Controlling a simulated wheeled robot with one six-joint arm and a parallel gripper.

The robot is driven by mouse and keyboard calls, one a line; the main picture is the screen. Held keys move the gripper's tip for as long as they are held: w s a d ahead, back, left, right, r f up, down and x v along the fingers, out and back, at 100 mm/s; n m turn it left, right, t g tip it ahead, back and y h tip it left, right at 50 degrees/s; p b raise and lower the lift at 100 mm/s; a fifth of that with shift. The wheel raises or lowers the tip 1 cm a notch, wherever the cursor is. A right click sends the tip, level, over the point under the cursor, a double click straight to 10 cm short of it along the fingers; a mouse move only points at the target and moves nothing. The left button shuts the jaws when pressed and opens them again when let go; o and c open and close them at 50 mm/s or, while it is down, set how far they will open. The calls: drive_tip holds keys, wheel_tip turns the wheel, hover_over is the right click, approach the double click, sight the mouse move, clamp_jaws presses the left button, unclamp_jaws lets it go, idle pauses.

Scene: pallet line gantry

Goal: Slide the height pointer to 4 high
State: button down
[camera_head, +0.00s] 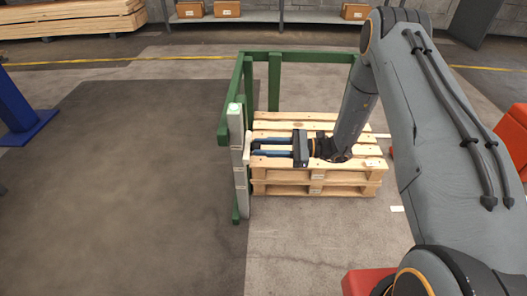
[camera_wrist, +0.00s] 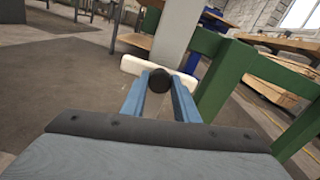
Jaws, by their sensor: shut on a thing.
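The height pointer is a cream bar (camera_wrist: 136,66) with a dark round knob (camera_wrist: 160,82). It lies across the grey upright scale (camera_wrist: 178,30), which shows in the head view as a pale post (camera_head: 238,150) on the green frame. My gripper (camera_head: 255,147) reaches in from the right, level, with its blue fingers at the post. In the wrist view the fingers (camera_wrist: 160,92) are shut on the knob. In the head view the cream pointer (camera_head: 248,142) is small beside the fingertips, part-way up the post. The scale's marks are too small to read.
A stack of wooden pallets (camera_head: 318,185) stands right of the scale, below my gripper. Green frame posts (camera_head: 274,82) rise behind it. The dark floor (camera_head: 120,180) at left is clear. A blue stand (camera_head: 18,110) is at far left.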

drive_tip(key=shift+r, duration=0.45)
drive_tip(key=c, duration=1.4)
unclamp_jaws()
drive_tip(key=d+p, duration=0.1)
drive_tip(key=d, duration=0.6)
drive_tip(key=shift+s+d, duration=0.15)
drive_tip(key=shift+d, duration=0.2)
